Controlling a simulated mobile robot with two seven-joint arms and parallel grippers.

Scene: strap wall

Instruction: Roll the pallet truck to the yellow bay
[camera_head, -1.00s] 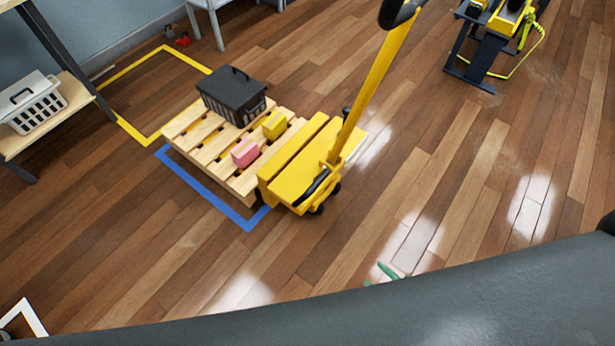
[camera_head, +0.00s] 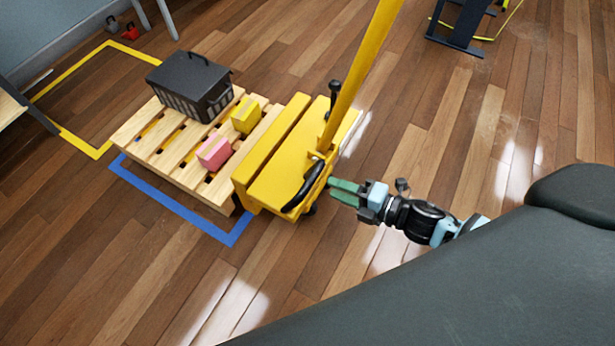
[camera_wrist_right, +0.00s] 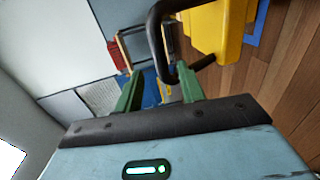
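The yellow pallet truck (camera_head: 268,185) stands at the front of a wooden pallet (camera_head: 150,150), its tall yellow handle (camera_head: 362,60) leaning up to the right. The pallet carries a black crate (camera_head: 190,82), a yellow box (camera_head: 246,116) and a pink box (camera_head: 214,153). The yellow-taped bay (camera_head: 84,146) lies behind and left of the pallet. My right gripper (camera_head: 332,189) has green fingers apart, close beside the truck's black loop grip (camera_head: 305,188). In the right wrist view the loop (camera_wrist_right: 154,35) reaches toward the gap between the fingers (camera_wrist_right: 158,75); contact is unclear. My left gripper is out of view.
Blue tape (camera_head: 170,203) borders the floor at the pallet's near side. Two small weights (camera_head: 131,32) sit beyond the yellow bay. A shelf edge (camera_head: 12,108) is at far left and a dark stand (camera_head: 465,25) at top right.

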